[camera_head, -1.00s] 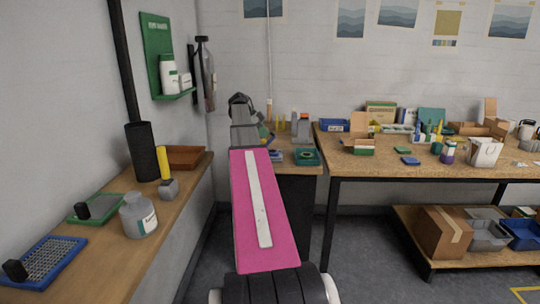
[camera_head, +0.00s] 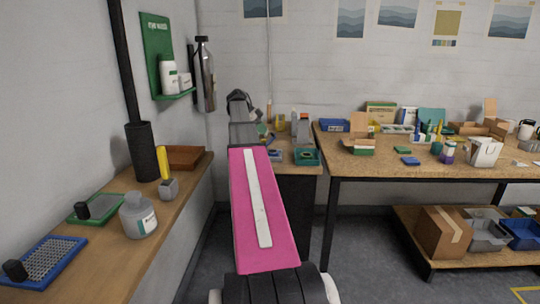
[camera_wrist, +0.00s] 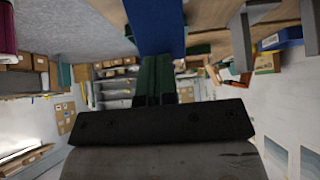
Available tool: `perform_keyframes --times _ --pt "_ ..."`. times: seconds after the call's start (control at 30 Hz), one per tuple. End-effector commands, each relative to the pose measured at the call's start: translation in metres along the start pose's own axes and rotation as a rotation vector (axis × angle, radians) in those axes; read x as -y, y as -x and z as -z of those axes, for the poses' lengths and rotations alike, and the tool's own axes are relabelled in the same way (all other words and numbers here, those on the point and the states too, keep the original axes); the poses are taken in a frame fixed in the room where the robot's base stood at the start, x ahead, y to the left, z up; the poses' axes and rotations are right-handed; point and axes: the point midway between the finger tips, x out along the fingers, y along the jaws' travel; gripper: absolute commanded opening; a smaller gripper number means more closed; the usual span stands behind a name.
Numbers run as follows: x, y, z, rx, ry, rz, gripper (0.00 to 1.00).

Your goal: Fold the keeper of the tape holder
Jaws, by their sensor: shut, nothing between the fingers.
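My gripper shows in the wrist view, with its dark fingers (camera_wrist: 157,66) together and nothing between them. A long blue surface (camera_wrist: 155,25) lies beyond the fingertips at the top centre; I cannot tell whether it belongs to the tape holder or whether the fingers touch it. In the head view my pink arm reaches toward a small bench (camera_head: 303,169) in the back corner, and the gripper is hidden behind my arm's grey end. Small items stand there, including a green tray (camera_head: 307,157). I cannot make out the tape holder or its keeper among them.
A wooden bench on the left holds a grey jar (camera_head: 138,216), a blue mesh tray (camera_head: 48,262) and a dark cylinder (camera_head: 141,152). A larger worktable (camera_head: 440,165) with many items stands right. A metallic bottle (camera_head: 205,75) hangs on the wall.

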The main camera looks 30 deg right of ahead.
Motion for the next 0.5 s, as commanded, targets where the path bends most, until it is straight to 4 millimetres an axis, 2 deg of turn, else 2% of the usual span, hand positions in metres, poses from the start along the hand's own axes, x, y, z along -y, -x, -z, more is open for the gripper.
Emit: perform_keyframes --times 0.5 --pt "0.000 0.036 -0.003 0.003 0.002 0.000 0.00"
